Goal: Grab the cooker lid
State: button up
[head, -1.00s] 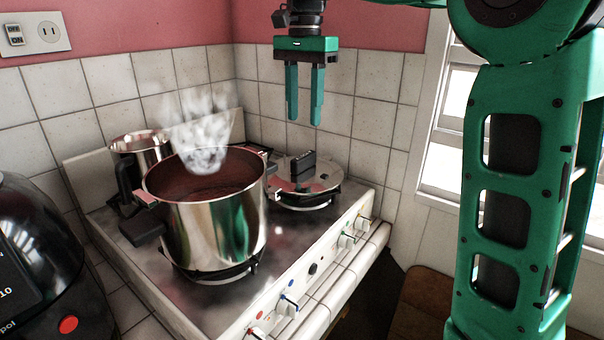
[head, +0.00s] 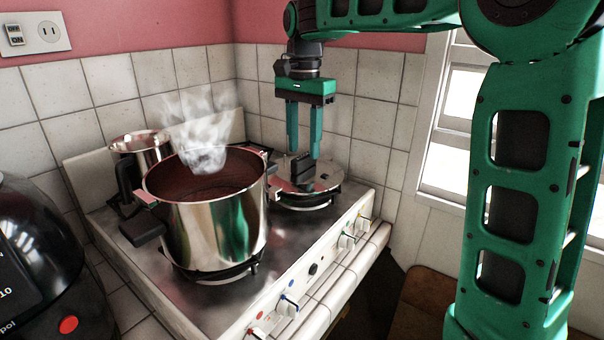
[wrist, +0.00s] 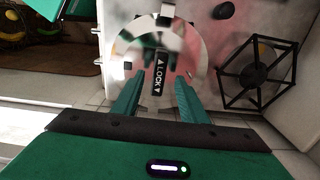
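The cooker lid (head: 322,181) is a round shiny metal disc with a black upright handle (head: 302,172). It lies on the back right burner of the stove. In the wrist view the lid (wrist: 196,52) shows below the fingers, its black handle marked LOCK (wrist: 160,73). My gripper (head: 303,157) is open and points straight down, its fingertips just above or around the handle top. In the wrist view the two green fingers (wrist: 155,88) stand on either side of the handle, with nothing held. I cannot tell whether the fingertips touch the handle.
A large steaming open pot (head: 213,220) stands on the stove left of the lid. A smaller metal pot (head: 140,146) is behind it. The tiled wall (head: 378,105) is close behind the lid. A bare burner grate (wrist: 256,75) shows in the wrist view.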

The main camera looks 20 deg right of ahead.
jog(key=shift+f, duration=0.85)
grip_shut()
dwell(0.8)
